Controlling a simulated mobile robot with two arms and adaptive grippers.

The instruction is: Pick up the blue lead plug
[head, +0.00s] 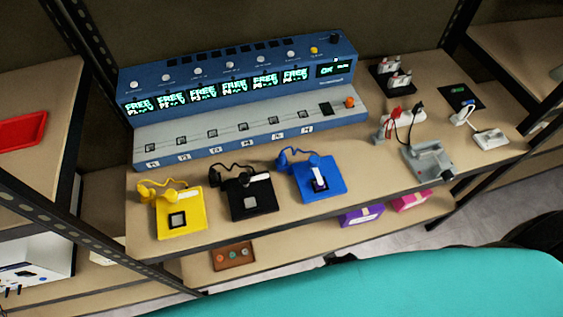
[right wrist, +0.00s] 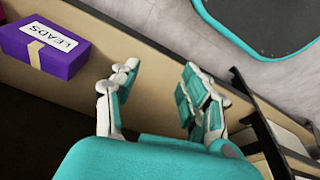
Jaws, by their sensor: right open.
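In the head view a blue pad (head: 330,188) lies near the front edge of the bench, right of a black pad and a yellow pad. A blue lead (head: 291,154) curls at its upper left side. A pale upright piece sits by the dark square on the pad; I cannot tell whether it is the lead's plug. My right gripper (right wrist: 158,84) is open and empty in the right wrist view, low by the lower shelf, with the blue lead out of that view. It does not show clearly in the head view. My left gripper is not in view.
The yellow pad (head: 190,223) and black pad (head: 262,200) have their own leads. A blue console (head: 230,75) stands behind. A grey device (head: 430,163) is at right. A purple LEADS box (right wrist: 62,60) sits on the lower shelf (right wrist: 170,65). Dark rack posts flank the bench.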

